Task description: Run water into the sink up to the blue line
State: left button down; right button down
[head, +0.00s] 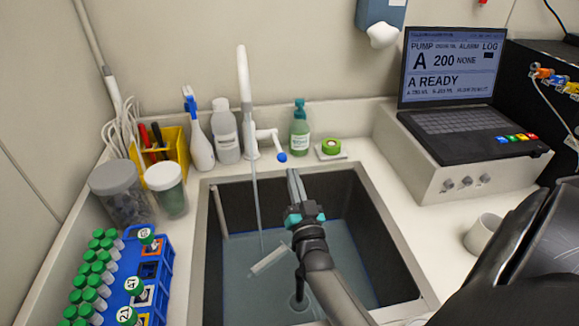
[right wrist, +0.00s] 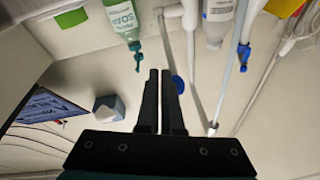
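The dark-walled sink (head: 390,262) holds bluish water (head: 340,240) over its floor. A thin blue line shows faintly along the right inner wall near the water's edge; I cannot tell exactly how the two levels compare. The white tap (head: 243,85) stands behind the sink, and a thin clear stream (head: 256,205) falls from it. Its side lever ends in a blue tip (head: 282,157). My right gripper (head: 292,174) is shut and empty, its fingertips close to the blue tip. In the right wrist view the fingers (right wrist: 160,72) are beside the blue tip (right wrist: 178,84); contact is unclear. My left gripper is out of view.
A small white piece (head: 270,260) lies in the sink. Behind it stand a spray bottle (head: 198,135), a white bottle (head: 224,135) and a green bottle (head: 300,130). A blue tube rack (head: 150,290) is left; a laptop (head: 455,100) and white cup (head: 482,234) are right.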

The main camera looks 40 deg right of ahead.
jog(key=s+a+f+m+g, duration=0.15)
jog(key=s+m, duration=0.25)
jog(key=m, duration=1.4)
jog(key=m+g+y+p, duration=0.15)
jog(key=m+p, duration=0.25)
jog(key=m, duration=0.8)
send_near(277, 144)
jog(key=shift+w+d+f, duration=0.7)
jog(key=shift+w+f, duration=0.1)
jog(key=shift+w, duration=0.15)
jog(key=shift+b, duration=0.3)
